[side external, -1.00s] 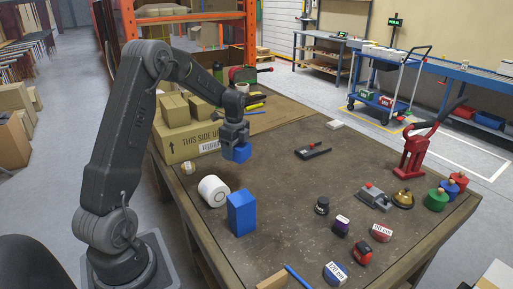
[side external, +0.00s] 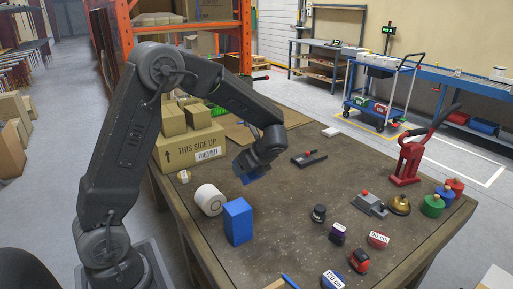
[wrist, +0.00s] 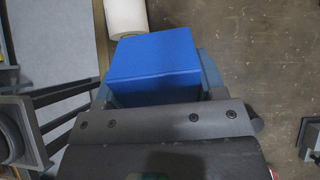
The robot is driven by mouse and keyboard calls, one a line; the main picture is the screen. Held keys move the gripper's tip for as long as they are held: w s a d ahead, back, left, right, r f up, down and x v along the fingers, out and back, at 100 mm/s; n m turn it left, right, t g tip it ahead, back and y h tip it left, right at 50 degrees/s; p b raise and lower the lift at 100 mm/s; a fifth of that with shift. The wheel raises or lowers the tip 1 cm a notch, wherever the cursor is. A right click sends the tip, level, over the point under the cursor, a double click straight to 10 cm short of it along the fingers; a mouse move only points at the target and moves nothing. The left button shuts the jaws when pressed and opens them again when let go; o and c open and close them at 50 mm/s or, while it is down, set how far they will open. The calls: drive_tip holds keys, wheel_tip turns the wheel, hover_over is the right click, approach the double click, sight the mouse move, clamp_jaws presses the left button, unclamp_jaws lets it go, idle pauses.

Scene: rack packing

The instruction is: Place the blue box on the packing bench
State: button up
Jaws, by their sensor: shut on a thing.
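My gripper (side external: 250,170) is shut on a small blue box (side external: 261,173), held tilted above the packing bench (side external: 290,230). In the side view the gripper hides most of this box. In the wrist view the held blue box (wrist: 150,60) fills the space between the fingers, and a gap below it cannot be judged. A taller blue box (side external: 238,220) stands upright on the bench, in front of and below the gripper, apart from it.
A white roll (side external: 209,199) lies beside the tall blue box. Cartons (side external: 190,148) stack at the back left. A red press (side external: 408,160), a stapler (side external: 309,158) and several small items stand to the right. The bench middle is mostly clear.

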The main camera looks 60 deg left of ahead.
drive_tip(key=w+d+r+m+t+y, duration=0.2)
drive_tip(key=w+d+m+t, duration=0.3)
drive_tip(key=d, duration=0.5)
drive_tip(key=w+d+r+m+t+y, duration=0.1)
drive_tip(key=w+d+r+m+t, duration=0.15)
drive_tip(key=d+m+t, duration=0.45)
drive_tip(key=shift+n+t+y, duration=0.7)
drive_tip(key=shift+n+t, duration=0.1)
drive_tip(key=shift+n, duration=0.1)
drive_tip(key=d+f, duration=0.1)
drive_tip(key=f, duration=0.6)
drive_tip(key=d+f, duration=0.1)
drive_tip(key=f, duration=0.6)
drive_tip(key=d+f, duration=0.1)
drive_tip(key=f, duration=0.5)
drive_tip(key=shift+s+f, duration=0.15)
drive_tip(key=shift+f, duration=0.25)
drive_tip(key=shift+f, duration=0.15)
drive_tip(key=o, duration=1.1)
